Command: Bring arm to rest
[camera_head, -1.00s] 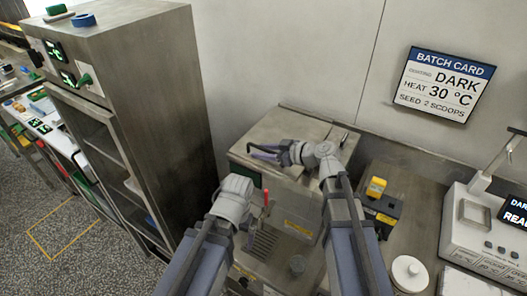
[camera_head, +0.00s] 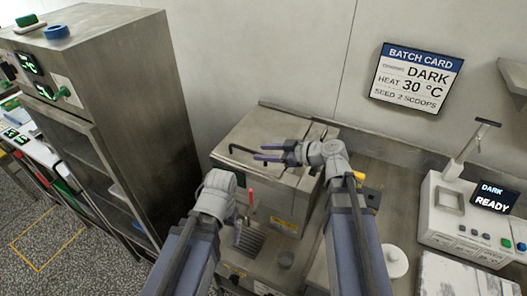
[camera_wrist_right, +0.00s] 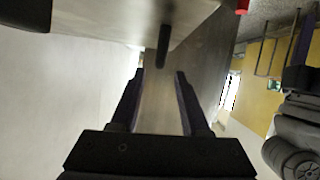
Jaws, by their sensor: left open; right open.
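My right gripper (camera_head: 268,153) is open and reaches left above the top of a steel machine (camera_head: 262,130). In the head view its fingertips lie close to the black bar handle (camera_head: 243,156) on the machine; I cannot tell whether they touch. In the right wrist view the fingers (camera_wrist_right: 158,85) are apart with nothing between them, and a dark rod (camera_wrist_right: 163,47) shows beyond them. My left gripper (camera_head: 238,232) is low in front of the machine, mostly hidden behind its own wrist. I see nothing held in it.
A tall steel cabinet (camera_head: 140,100) stands at the left. A red-tipped lever (camera_head: 251,197) rises by my left wrist. At the right are a white round lid (camera_head: 395,261) and a white device (camera_head: 450,215) with a "DARK READY" screen (camera_head: 493,197). A batch card (camera_head: 416,78) hangs on the wall.

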